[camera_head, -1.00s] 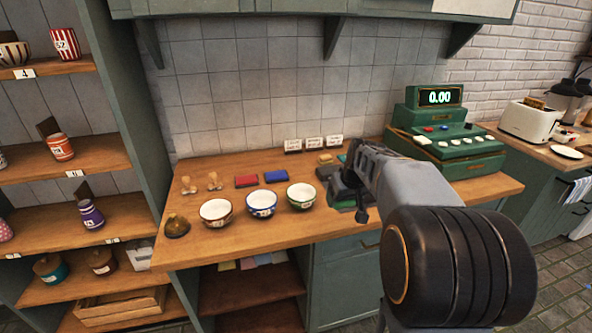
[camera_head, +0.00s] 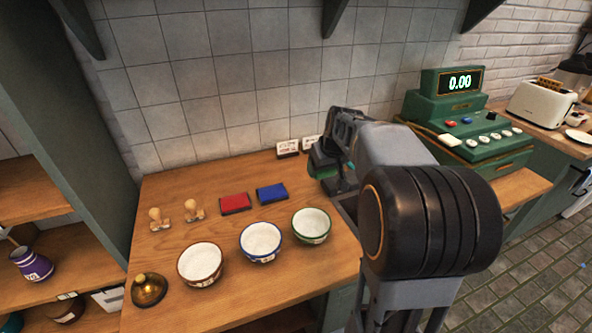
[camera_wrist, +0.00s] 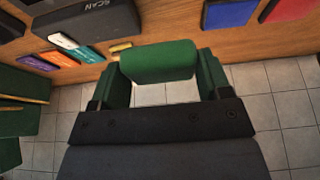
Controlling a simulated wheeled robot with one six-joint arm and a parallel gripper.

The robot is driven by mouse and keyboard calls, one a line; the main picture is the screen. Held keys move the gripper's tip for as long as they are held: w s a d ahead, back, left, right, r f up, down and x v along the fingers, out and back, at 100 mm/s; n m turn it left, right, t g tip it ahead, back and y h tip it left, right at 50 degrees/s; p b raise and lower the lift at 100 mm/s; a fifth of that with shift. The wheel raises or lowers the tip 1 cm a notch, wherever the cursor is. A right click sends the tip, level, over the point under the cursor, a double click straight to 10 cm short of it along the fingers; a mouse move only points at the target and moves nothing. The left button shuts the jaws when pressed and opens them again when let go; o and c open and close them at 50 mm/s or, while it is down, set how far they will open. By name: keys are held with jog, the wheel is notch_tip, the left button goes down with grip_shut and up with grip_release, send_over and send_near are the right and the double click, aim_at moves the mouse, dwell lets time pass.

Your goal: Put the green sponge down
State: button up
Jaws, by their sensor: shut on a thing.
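The green sponge (camera_wrist: 158,62) is held between the two fingers of my gripper (camera_wrist: 160,76) in the wrist view, with the wooden counter behind it. In the head view my gripper (camera_head: 328,166) is above the back of the counter, left of the cash register. A dark green piece there looks like the sponge, but my arm hides much of it. I cannot see the sponge touching the counter.
The green cash register (camera_head: 470,130) stands right. The wrist view shows a dark scanner (camera_wrist: 87,20) and coloured cards.

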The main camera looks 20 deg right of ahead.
jog(key=p, duration=0.3)
send_near(302, 178)
jog(key=shift+w+a+f, duration=0.1)
jog(key=shift+w+f, duration=0.7)
jog(key=shift+w, duration=0.05)
jog(key=shift+x, duration=0.8)
jog(key=shift+w+f+p, duration=0.15)
jog(key=shift+f+p, duration=0.15)
jog(key=shift+f, duration=1.05)
jog(key=shift+f, duration=0.2)
jog(key=o, duration=0.9)
jog(key=shift+r, duration=0.1)
